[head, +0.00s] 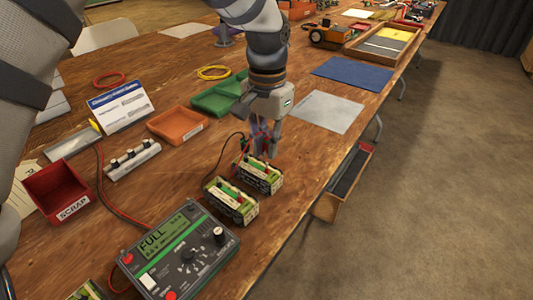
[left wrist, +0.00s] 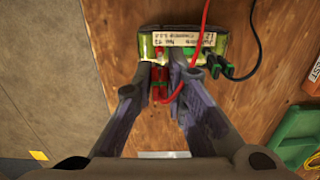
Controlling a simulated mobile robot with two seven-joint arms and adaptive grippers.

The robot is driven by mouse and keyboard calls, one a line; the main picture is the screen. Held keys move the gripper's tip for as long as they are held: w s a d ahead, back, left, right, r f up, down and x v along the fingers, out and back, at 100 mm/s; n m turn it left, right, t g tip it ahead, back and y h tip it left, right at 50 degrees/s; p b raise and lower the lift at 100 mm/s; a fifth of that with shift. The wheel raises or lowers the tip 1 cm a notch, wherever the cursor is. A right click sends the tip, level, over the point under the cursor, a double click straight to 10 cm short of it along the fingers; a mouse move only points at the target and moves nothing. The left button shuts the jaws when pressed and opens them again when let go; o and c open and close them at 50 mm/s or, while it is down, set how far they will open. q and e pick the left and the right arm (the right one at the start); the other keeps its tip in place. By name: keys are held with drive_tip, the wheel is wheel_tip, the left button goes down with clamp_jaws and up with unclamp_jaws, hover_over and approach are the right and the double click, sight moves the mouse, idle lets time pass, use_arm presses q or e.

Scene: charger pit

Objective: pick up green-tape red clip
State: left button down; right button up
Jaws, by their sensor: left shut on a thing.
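My left gripper (head: 265,145) points down at the far end of the rear green battery pack (head: 262,178). In the left wrist view, the two fingers of the left gripper (left wrist: 164,72) are closed on the red clip (left wrist: 160,88), which has a green band and a red wire. The clip is close against the side of the battery pack (left wrist: 182,38); I cannot tell if it touches. A black clip with green tape (left wrist: 222,68) is just right of the fingers. My right gripper is not in view.
A second battery pack (head: 231,203) stands nearer, beside the charger reading FULL (head: 180,252). A red SCRAP bin (head: 57,190), an orange tray (head: 176,125) and a green tray (head: 220,97) stand to the left. The grey mat (head: 327,111) is bare.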

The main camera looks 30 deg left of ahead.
use_arm(q)
drive_tip(key=s+d+r+p, duration=0.2)
drive_tip(key=s+d+r, duration=0.6)
drive_tip(key=s, duration=0.3)
drive_tip(key=shift+d+r, duration=0.25)
drive_tip(key=shift+r, duration=0.65)
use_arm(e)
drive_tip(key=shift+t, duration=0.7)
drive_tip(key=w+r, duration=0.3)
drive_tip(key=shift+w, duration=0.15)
use_arm(q)
drive_tip(key=shift+s, duration=0.1)
